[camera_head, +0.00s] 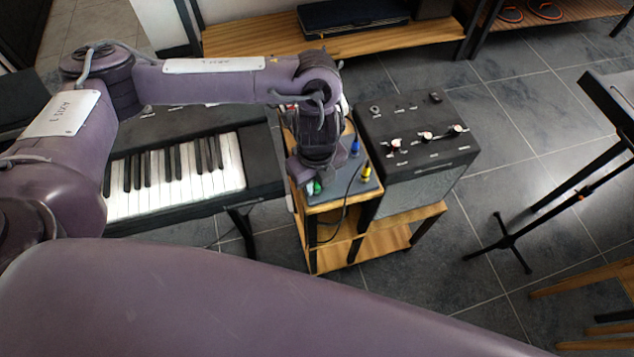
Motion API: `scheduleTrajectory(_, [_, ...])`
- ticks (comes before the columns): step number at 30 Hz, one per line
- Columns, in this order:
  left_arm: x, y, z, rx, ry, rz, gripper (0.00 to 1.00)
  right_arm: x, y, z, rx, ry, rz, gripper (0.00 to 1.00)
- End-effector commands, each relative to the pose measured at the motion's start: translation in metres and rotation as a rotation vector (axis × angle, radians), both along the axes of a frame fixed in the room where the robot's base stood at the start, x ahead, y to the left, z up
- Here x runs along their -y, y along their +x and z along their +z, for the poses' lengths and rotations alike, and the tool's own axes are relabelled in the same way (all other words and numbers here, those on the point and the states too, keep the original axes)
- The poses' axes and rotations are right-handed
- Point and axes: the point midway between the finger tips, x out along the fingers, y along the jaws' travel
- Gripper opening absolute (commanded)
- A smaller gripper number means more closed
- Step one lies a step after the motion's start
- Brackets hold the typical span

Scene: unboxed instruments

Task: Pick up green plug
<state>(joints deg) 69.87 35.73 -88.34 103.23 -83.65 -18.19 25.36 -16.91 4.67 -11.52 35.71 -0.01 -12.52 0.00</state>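The green plug (316,187) shows as a small green spot at the near left corner of a grey pad on a small wooden stand. My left gripper (305,178) points down over that corner, right beside the green plug. Its fingertips are small and partly hidden by the wrist, so I cannot tell whether they are open or touch the plug. A blue plug (355,146) and a yellow plug (366,174) are on the pad to the right of the gripper. My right gripper is not in view.
A black amplifier (418,130) with knobs stands close on the right of the wooden stand (326,204). A keyboard (180,180) is on the left. A dark cable runs down from the pad. A wooden bench (260,38) is behind. Tiled floor (500,150) is open to the right.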

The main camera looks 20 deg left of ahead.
Motion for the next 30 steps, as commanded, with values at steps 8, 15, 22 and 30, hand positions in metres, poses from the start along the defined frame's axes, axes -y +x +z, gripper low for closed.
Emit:
scheduleTrajectory(8, [0.000, 0.000, 0.000, 0.000, 0.000, 0.000, 0.00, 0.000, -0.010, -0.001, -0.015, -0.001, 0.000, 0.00])
scheduleTrajectory(15, [0.000, 0.000, 0.002, 0.001, -0.001, -0.001, 0.00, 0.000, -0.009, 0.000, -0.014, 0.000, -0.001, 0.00])
scheduleTrajectory(22, [0.000, 0.002, 0.024, 0.005, 0.000, -0.002, 0.00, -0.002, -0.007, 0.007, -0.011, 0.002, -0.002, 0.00])
scheduleTrajectory(30, [0.000, 0.002, 0.097, 0.010, 0.001, -0.003, 0.00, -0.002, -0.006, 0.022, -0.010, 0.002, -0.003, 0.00])
